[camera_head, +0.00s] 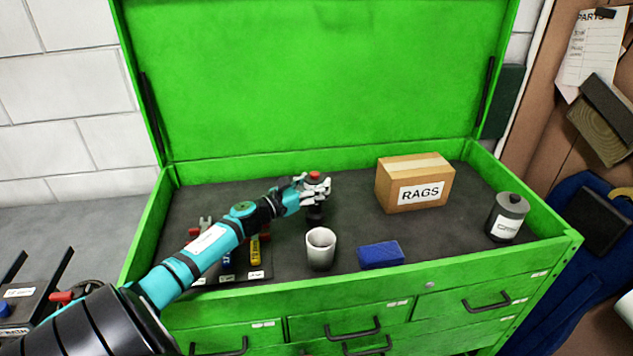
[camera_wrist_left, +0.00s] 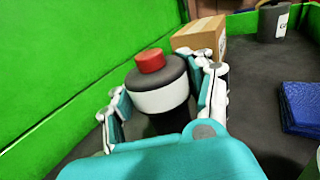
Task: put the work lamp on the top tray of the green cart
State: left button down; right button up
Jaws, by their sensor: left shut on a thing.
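The work lamp, a short dark cylinder with a pale band and a red cap (camera_head: 314,175), is in my left gripper (camera_head: 316,189). The left wrist view shows the lamp (camera_wrist_left: 158,98) upright between the two fingers, which are shut on its sides. The lamp is over the dark floor of the green cart's top tray (camera_head: 350,284), behind a white cup. Whether its base touches the tray floor I cannot tell. My right gripper is not in view.
In the tray stand a white cup (camera_head: 321,246), a blue block (camera_head: 381,254), a RAGS box (camera_head: 413,184) and a grey canister (camera_head: 507,217). A tool holder with a yellow-handled tool (camera_head: 255,250) lies under my left arm. The raised green lid (camera_head: 310,75) closes off the back.

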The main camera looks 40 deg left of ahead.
pick_arm(q)
jog(key=shift+f, duration=0.2)
jog(key=shift+f, duration=0.15)
jog(key=shift+c, duration=2.2)
grip_release()
jog(key=shift+r, duration=0.25)
jog(key=s+a+b, duration=0.1)
jog(key=s+b, duration=0.2)
jog(key=s, duration=0.9)
jog(key=shift+a, duration=0.25)
